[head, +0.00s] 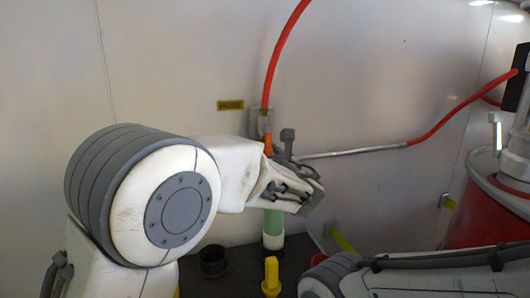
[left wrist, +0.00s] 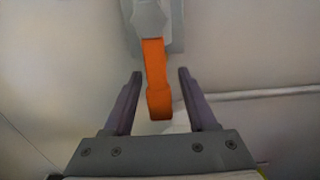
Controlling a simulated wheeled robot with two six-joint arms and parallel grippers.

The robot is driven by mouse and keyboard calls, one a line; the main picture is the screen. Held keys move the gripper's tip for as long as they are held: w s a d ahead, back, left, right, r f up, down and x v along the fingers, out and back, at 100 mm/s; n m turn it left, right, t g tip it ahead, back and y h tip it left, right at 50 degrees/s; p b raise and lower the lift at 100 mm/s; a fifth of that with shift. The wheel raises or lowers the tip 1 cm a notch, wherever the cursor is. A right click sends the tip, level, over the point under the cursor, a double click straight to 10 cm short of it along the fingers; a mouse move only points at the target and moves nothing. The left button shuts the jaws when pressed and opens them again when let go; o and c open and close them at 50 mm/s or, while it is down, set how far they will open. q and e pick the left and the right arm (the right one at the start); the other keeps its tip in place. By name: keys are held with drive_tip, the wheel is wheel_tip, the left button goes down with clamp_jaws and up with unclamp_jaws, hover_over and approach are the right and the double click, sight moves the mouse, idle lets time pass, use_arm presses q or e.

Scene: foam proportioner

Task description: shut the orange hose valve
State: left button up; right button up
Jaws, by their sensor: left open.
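The orange valve handle (left wrist: 155,78) hangs down from a grey valve body (left wrist: 148,18) in the left wrist view. In the head view a small part of the orange handle (head: 268,143) shows below the grey valve body (head: 262,122) on the wall. My left gripper (left wrist: 159,76) is open, with one finger on each side of the handle and a visible gap to both. In the head view my left gripper (head: 277,147) reaches up at the valve, and my wrist hides part of it. My right gripper is out of view; only my right arm shows at the lower right.
A red hose (head: 273,62) rises from the valve. A yellow "HOSE" label (head: 230,105) is left of it. A metal pipe (head: 350,152) runs right to another red hose. A red drum (head: 475,215) is at right.

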use_arm(q)
clamp_jaws()
idle(1.4)
